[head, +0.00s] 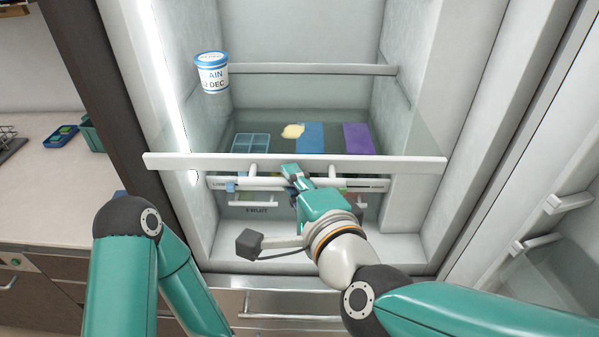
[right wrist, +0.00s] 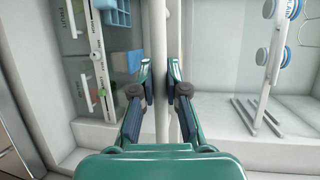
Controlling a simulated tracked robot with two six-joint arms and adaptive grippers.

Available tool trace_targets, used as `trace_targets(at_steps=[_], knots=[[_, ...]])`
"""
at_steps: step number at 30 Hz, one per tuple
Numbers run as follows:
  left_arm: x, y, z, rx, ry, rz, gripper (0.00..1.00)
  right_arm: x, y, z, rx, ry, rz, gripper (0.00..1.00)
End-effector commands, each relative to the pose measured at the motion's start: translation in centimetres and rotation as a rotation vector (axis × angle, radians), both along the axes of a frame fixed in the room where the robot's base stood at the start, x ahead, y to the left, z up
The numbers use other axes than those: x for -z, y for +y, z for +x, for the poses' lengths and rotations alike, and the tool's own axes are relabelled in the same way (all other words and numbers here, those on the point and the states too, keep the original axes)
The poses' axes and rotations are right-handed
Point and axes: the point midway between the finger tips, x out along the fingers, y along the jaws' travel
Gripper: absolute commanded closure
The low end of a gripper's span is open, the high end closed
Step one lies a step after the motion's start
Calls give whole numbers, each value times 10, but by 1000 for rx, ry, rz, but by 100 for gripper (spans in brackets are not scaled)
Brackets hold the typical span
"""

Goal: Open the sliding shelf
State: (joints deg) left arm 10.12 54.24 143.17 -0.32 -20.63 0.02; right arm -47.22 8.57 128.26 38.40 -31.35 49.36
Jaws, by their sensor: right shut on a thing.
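The sliding shelf is a clear glass plate with a long white front bar (head: 400,163), inside the open fridge. In the head view the bar overlaps the side walls, so the shelf appears to stand forward. A thin white handle on short posts (head: 332,172) hangs below the bar. My right gripper (head: 290,172) is at this handle, near its middle. In the right wrist view, my right gripper (right wrist: 160,85) is shut on the handle, with fingers on both sides of the upright-looking white bars. My left arm shows at left, but its gripper is out of view.
A light blue tray (head: 251,143), a yellow lump (head: 292,131), a blue slab (head: 311,138) and a purple slab (head: 357,138) show through or on the glass. A white-blue tub (head: 211,73) stands upper left. A drawer labelled FRUIT (head: 262,211) is below. The open door (head: 545,215) is right.

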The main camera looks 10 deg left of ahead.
Motion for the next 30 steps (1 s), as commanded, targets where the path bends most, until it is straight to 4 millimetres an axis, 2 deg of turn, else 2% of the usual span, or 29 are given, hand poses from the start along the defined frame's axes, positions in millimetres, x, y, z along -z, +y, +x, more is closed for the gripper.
trace_targets(at_steps=[1, 8, 9, 13, 23, 30], knots=[[0, 0, 0, 0, 0, 0, 60, 5, 1, -2, -6, 10, -7, 100], [0, 0, 0, 0, 0, 0, 60, 6, 1, -2, -6, 11, -8, 100], [0, 0, 0, 0, 0, 0, 60, 6, 1, -1, -6, 11, -8, 82], [0, 0, 0, 0, 0, 0, 60, 5, 1, -1, -5, 8, -7, 61], [0, 0, 0, 0, 0, 0, 60, 1, 0, -2, -4, 4, -3, 61], [0, 0, 0, 0, 0, 0, 60, -4, -13, -24, -6, 2, 0, 61]])
